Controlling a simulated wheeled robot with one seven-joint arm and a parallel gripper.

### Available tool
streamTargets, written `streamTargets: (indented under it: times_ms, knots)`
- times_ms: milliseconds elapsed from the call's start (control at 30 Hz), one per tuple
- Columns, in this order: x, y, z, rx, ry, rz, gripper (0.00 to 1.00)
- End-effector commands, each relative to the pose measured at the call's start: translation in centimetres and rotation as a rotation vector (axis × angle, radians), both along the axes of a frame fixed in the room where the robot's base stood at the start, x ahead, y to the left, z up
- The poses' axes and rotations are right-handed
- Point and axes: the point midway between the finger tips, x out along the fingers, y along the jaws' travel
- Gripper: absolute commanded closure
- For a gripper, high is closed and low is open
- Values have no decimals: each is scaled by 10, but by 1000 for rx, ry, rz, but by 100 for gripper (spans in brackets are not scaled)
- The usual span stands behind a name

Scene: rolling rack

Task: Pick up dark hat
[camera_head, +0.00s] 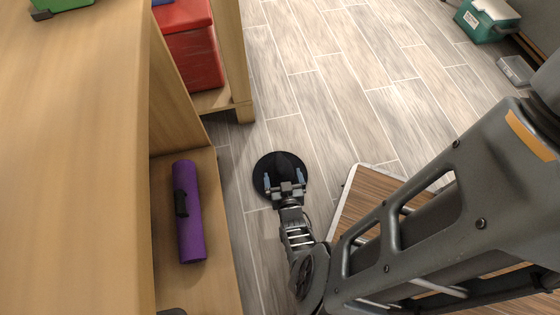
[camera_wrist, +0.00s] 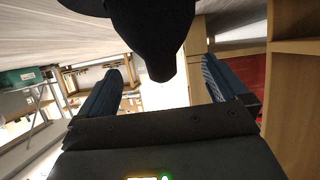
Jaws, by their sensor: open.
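The dark hat (camera_head: 280,163) is black with a round brim and lies on the floor in the head view, just right of the wooden shelf. My gripper (camera_head: 284,180) is over the hat's near part, its two blue-grey fingers apart. In the wrist view the hat (camera_wrist: 152,35) fills the top middle, and its crown hangs down in the picture between the open fingers of my gripper (camera_wrist: 165,80). I cannot tell whether the fingers touch it. My arm hides part of the floor at the right.
A wooden shelf (camera_head: 215,285) at the left holds a purple rolled mat (camera_head: 188,215). A red box (camera_head: 190,50) sits in the shelf behind. A wood-topped board with a white edge (camera_head: 352,205) is right of my gripper. A green-and-white cooler (camera_head: 485,20) stands far right. Floor beyond the hat is clear.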

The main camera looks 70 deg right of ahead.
Motion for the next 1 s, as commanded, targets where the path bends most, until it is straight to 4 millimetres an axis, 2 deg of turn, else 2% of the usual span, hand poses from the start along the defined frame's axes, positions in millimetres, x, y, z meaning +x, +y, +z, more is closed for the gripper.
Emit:
streamTargets:
  times_ms: [100, 300, 633, 1000]
  knots:
    - [7, -11, -11, 0, 1, -4, 0]
    - [16, -24, -16, 0, 1, -2, 0]
    - [19, -27, -16, 0, 0, 0, 0]
    - [18, -27, -16, 1, 1, 0, 35]
